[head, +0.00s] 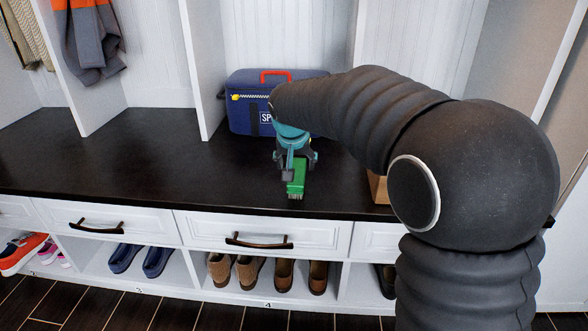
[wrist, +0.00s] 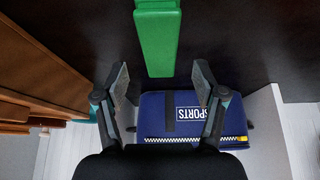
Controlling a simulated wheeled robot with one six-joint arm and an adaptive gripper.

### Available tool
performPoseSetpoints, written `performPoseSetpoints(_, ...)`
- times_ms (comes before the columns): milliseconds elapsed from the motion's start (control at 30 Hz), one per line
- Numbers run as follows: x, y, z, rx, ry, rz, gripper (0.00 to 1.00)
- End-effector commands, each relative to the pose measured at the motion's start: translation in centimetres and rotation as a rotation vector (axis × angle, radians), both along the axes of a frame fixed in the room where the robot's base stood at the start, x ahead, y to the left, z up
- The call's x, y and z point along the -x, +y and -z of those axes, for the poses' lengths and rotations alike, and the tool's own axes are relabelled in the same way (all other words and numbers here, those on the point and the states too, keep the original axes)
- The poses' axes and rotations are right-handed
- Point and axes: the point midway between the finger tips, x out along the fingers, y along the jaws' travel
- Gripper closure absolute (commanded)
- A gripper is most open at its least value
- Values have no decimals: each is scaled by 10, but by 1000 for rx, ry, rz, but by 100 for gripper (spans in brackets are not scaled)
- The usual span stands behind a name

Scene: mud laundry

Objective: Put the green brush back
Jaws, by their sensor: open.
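The green brush (head: 297,178) lies on the dark bench top near its front edge, directly below and in front of my gripper in the head view. In the wrist view the green brush (wrist: 157,40) points down from the top edge, toward the gap between the fingers. My gripper (head: 294,160) is open and hangs low over the bench at the brush's far end. In the wrist view the gripper (wrist: 160,80) has both fingers spread wide with nothing between the tips. Whether a finger touches the brush cannot be told.
A blue sports bag (head: 247,112) stands behind my gripper, close to it. A tan box (head: 378,188) is partly hidden by my arm at right. The bench top (head: 130,165) is clear at left. Several shoes (head: 248,270) sit in cubbies below white drawers.

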Motion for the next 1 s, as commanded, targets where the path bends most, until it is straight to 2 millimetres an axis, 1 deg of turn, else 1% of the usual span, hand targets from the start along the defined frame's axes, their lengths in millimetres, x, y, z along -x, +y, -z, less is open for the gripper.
performPoseSetpoints(33, 5, 1, -12, -1, -3, -1, 30)
performPoseSetpoints(100, 11, 1, -22, -1, -2, -1, 30)
performPoseSetpoints(300, 23, 2, -44, 0, -1, 0, 30)
performPoseSetpoints(400, 26, 2, -49, -1, 0, 0, 30)
performPoseSetpoints(567, 27, 2, -51, 0, 0, 0, 30)
performPoseSetpoints(667, 31, -4, -53, -1, 1, 1, 30)
performPoseSetpoints(767, 46, -22, -60, -2, 2, 2, 30)
performPoseSetpoints(833, 64, -43, -66, -3, 4, 3, 30)
performPoseSetpoints(867, 74, -53, -68, -4, 5, 1, 30)
performPoseSetpoints(900, 88, -66, -70, -4, 7, 1, 30)
performPoseSetpoints(967, 110, -86, -73, -6, 9, 0, 30)
performPoseSetpoints(1000, 125, -98, -73, -6, 10, -3, 30)
